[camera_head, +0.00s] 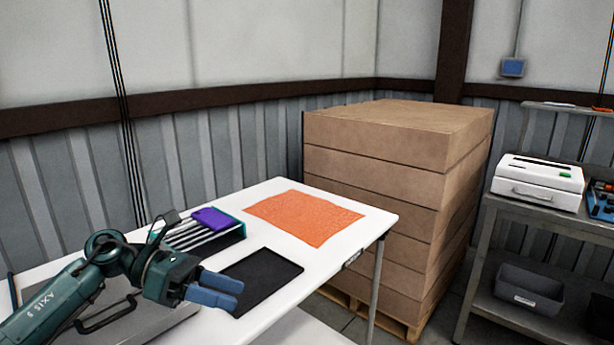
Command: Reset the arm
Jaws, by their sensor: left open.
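My left arm comes in from the lower left over the white table (352,205). My left gripper (228,291) has blue fingers that point right, with a small gap between them. It is open and holds nothing that I can see. It is above the near part of the table, beside the left edge of a flat black pad (265,277). My right arm and gripper are not in view.
An orange cloth (305,217) lies flat at the table's far end. A rack (200,237) with a purple item (212,218) stands behind my gripper. Stacked cartons (380,180) on a pallet stand beyond the table. A metal shelf (550,222) with a white case (538,182) is at right.

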